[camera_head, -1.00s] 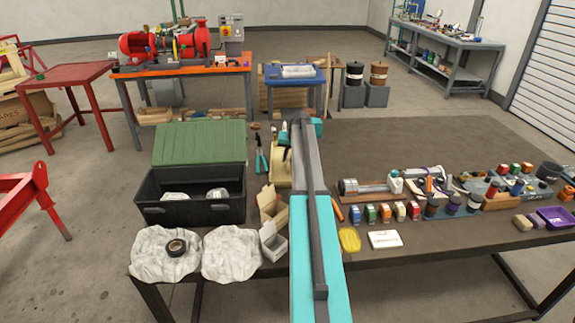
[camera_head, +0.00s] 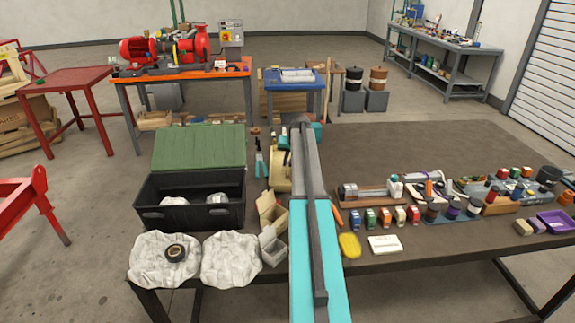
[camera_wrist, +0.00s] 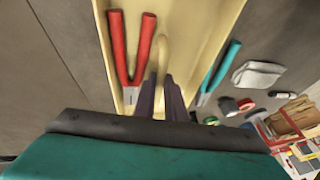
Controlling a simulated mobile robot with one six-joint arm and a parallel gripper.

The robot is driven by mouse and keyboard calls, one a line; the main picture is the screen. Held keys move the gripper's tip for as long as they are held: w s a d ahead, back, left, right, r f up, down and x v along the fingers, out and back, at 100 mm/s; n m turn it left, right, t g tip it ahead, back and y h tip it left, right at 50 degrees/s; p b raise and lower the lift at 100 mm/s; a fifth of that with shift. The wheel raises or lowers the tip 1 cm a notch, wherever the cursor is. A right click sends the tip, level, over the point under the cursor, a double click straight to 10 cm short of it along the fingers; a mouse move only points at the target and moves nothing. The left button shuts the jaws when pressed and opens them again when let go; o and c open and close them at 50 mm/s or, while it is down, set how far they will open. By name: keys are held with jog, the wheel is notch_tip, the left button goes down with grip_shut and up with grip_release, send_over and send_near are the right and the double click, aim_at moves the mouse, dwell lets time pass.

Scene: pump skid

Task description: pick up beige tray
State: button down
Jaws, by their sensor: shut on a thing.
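The beige tray (camera_head: 280,177) is at the far edge of the dark table, just left of my arm, which hides part of it in the head view. In the wrist view the tray (camera_wrist: 205,22) lies straight ahead of my gripper (camera_wrist: 162,100). The two dark fingers are close together on a curved beige part of the tray that looks like a handle. Red-handled pliers (camera_wrist: 130,60) lie in the tray. The head view hides the fingertips, and whether the tray is clear of the table cannot be told.
Teal-handled pliers (camera_head: 260,162) lie left of the tray. A black crate with a green lid (camera_head: 190,215), an open cardboard box (camera_head: 272,212) and crumpled white cloths (camera_head: 230,258) stand nearby. A wooden holder (camera_head: 370,193) and small bottles are right of my arm.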

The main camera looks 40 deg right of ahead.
jog(key=shift+r+b, duration=0.55)
jog(key=shift+r, duration=0.8)
jog(key=shift+s+r, duration=0.1)
jog(key=shift+r, duration=0.2)
jog(key=s+a+b, duration=0.1)
jog(key=s+a, duration=0.1)
jog(key=s, duration=0.5)
jog(key=s+a+r+b, duration=0.1)
jog(key=s+a+b, duration=0.1)
jog(key=s, duration=0.5)
jog(key=shift+s+a+r, duration=0.25)
jog(key=shift+s+a, duration=0.15)
jog(key=shift+a, duration=0.35)
